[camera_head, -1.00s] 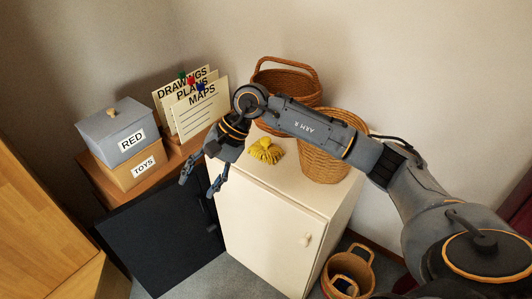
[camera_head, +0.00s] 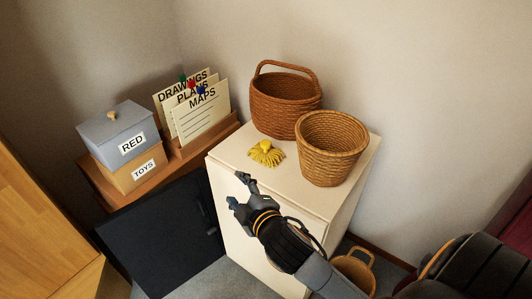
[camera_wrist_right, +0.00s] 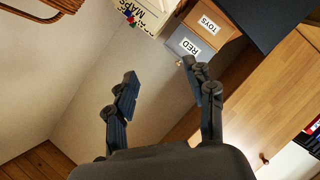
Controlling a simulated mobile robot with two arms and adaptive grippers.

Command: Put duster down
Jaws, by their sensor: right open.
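The yellow duster (camera_head: 266,153) lies on top of the white cabinet (camera_head: 229,157), left of the lighter wicker basket. My right gripper (camera_head: 240,189) is open and empty in front of the cabinet's front edge, apart from the duster. In the right wrist view, its two fingers (camera_wrist_right: 160,90) stand wide apart with nothing between them. The duster does not show clearly in the right wrist view. My left gripper is not in view.
A brown handled basket (camera_head: 285,105) and a lighter wicker basket (camera_head: 330,148) stand on the cabinet. Left are a grey RED box (camera_head: 117,135), a TOYS box (camera_head: 135,172) and file cards (camera_head: 202,115). A dark open door (camera_head: 160,235) and floor basket (camera_head: 354,270) flank the cabinet.

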